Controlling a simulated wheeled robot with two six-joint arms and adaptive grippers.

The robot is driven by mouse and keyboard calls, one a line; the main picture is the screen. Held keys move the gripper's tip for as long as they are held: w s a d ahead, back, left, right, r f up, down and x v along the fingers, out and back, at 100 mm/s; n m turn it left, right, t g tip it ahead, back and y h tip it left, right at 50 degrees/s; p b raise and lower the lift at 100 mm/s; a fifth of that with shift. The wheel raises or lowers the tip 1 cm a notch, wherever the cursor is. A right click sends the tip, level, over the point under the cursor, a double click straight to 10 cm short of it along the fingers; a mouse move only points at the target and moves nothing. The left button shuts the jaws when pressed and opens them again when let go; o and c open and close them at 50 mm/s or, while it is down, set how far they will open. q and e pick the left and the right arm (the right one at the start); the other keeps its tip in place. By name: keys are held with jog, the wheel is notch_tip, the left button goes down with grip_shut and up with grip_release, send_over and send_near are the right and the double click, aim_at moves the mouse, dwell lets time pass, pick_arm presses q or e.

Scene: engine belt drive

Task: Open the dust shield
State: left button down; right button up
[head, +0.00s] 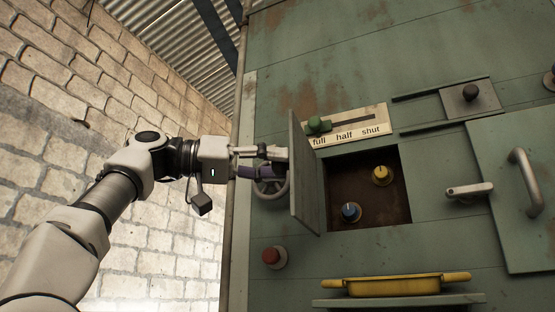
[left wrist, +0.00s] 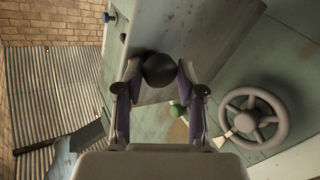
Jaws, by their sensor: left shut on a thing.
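The dust shield, a grey-green hinged flap (head: 304,178), stands swung out from the cabinet front, seen nearly edge-on in the head view. Behind it an opening (head: 335,210) shows a yellow knob (head: 382,175) and a blue knob (head: 350,212). My left gripper (head: 282,162) is at the flap's outer face. In the left wrist view the left gripper (left wrist: 158,78) is shut on a round black knob (left wrist: 158,70), which sits on the flap (left wrist: 205,35). The flap hides part of the opening's left side. My right gripper is not in view.
A grey handwheel (head: 272,187) sits close below my left gripper. Above the opening is a green-knobbed slider (head: 318,125) marked full, half, shut. A red button (head: 272,256) and a yellow handled tray (head: 395,286) are below. A brick wall (head: 60,110) stands left.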

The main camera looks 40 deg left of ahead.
pick_arm(q)
jog(key=shift+a+r, duration=0.1)
jog(key=c, duration=0.8)
grip_release()
jog(key=shift+w+f, duration=0.2)
jog(key=shift+w, duration=0.3)
jog(key=shift+s, duration=0.1)
jog(key=shift+s, duration=0.15)
jog(key=v, duration=0.7)
jog(key=shift+s, duration=0.15)
